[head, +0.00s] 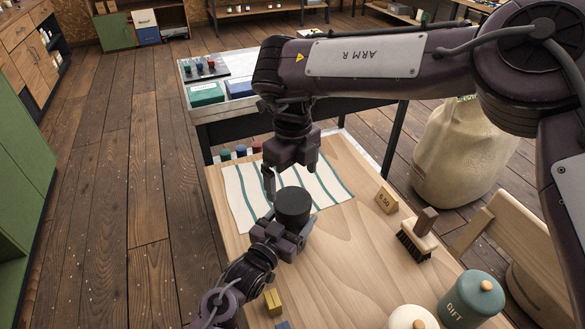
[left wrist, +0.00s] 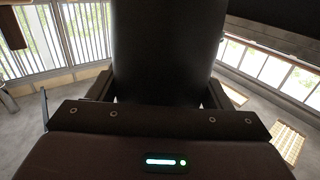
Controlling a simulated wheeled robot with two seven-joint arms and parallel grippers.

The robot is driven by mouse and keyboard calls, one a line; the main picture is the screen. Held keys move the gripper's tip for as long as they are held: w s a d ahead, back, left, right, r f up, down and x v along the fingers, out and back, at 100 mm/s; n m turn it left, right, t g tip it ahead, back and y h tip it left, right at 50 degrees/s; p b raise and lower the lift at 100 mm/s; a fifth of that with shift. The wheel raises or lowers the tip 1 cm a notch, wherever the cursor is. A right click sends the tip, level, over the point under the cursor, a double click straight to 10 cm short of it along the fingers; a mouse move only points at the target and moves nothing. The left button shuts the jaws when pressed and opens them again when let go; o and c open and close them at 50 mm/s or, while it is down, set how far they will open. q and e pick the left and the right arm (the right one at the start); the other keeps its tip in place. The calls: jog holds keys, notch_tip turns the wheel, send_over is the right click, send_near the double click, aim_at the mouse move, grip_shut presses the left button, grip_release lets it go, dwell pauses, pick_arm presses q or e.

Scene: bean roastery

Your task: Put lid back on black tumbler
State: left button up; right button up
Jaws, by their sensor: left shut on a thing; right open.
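The black tumbler (head: 293,203) is upright at the near edge of the striped cloth in the head view. My left gripper (head: 284,236) is shut on its side. In the left wrist view the tumbler (left wrist: 166,45) is a large dark cylinder between the fingers. Its top looks dark and flat; I cannot tell whether a lid is on it. My right gripper (head: 291,176) is open and points down just above and behind the tumbler, with nothing seen between its fingers. I make out no separate lid in either view.
The striped cloth (head: 246,204) lies on the wooden table (head: 352,248). A price sign (head: 386,200), a brush (head: 417,238), a green GIFT canister (head: 472,300), a cream canister (head: 412,318) and a yellow block (head: 273,302) stand on it. The table's middle is clear.

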aim_at(292, 200)
jog(key=shift+f, duration=3.15)
